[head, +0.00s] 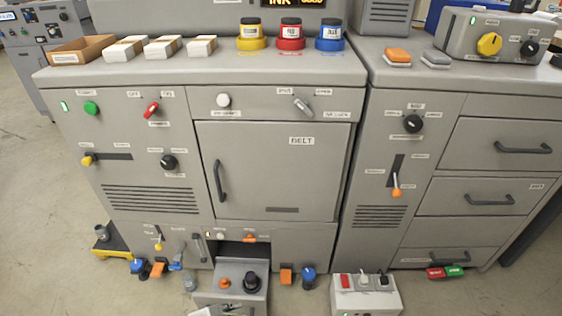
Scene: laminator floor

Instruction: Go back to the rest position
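Neither of my grippers can be made out in the head view, and no arm comes in from the left or the right. A grey laminator cabinet (75,137) fills the left and middle of the view. Its belt door (270,175) with a dark handle is shut. A second grey cabinet (400,240) with drawers stands to its right. The top drawer (500,145) and the one below look shut. A small pale thing (215,311) is cut off by the bottom edge, and I cannot tell what it is.
On the cabinet top stand white stacks (165,46), yellow, red and blue ink pots (290,35), and a control box (490,38). A grey floor box (235,285) and a white switch box (365,296) stand low in front. Bare floor (40,190) shows at left.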

